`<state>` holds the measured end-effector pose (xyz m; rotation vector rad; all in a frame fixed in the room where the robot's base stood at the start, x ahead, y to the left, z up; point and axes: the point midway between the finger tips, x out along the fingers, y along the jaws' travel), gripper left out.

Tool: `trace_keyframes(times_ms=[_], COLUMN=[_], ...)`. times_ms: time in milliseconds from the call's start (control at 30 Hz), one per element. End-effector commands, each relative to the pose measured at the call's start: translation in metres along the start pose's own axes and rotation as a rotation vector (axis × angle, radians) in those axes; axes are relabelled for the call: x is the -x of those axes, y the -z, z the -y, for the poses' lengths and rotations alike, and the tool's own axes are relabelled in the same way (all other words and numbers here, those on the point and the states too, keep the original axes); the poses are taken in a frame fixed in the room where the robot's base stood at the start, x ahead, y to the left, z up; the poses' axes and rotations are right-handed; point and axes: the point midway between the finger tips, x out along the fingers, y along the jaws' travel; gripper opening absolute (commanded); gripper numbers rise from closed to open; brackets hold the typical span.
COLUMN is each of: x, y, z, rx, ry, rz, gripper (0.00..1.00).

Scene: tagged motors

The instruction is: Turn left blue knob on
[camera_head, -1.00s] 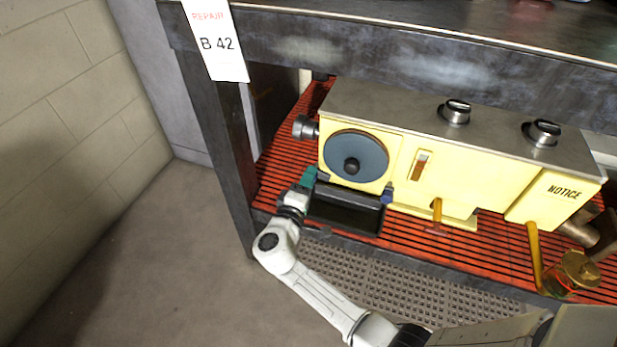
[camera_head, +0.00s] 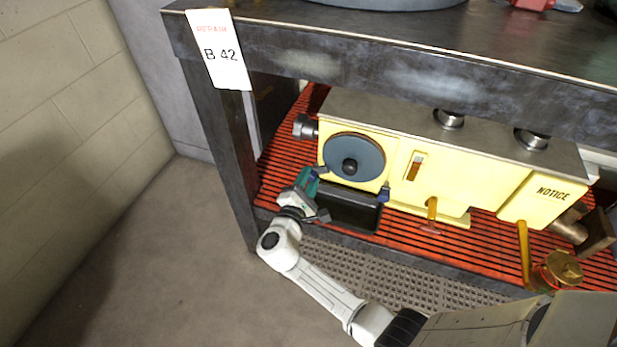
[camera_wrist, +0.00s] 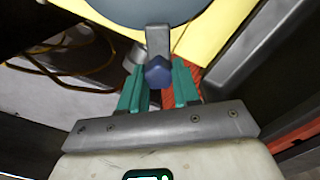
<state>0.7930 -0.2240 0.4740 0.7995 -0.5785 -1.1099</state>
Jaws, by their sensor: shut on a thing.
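The left blue knob (camera_wrist: 158,72) sits on a grey stem under the round blue-grey disc (camera_head: 353,158) of the yellow machine (camera_head: 465,170). My gripper (camera_wrist: 158,84) has green fingers on both sides of this knob and is shut on it. In the head view my gripper (camera_head: 308,182) is at the machine's lower left front, and its fingers partly hide that knob. The right blue knob (camera_head: 385,192) shows at the disc's lower right, apart from my gripper.
The machine stands on a red slatted shelf (camera_head: 272,165) under a dark metal tabletop (camera_head: 400,45). A table leg (camera_head: 222,150) is close to the left of my gripper. A brass part (camera_head: 560,270) stands at the right. The floor (camera_head: 140,270) at the left is clear.

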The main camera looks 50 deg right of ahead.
Motion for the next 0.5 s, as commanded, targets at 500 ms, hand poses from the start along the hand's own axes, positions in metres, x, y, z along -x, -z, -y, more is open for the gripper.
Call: trace_keyframes(times_ms=[500], x=[0.001], y=[0.0018], z=[0.0011], rx=[0.045], ry=[-0.001], rz=[-0.007], gripper=[0.01])
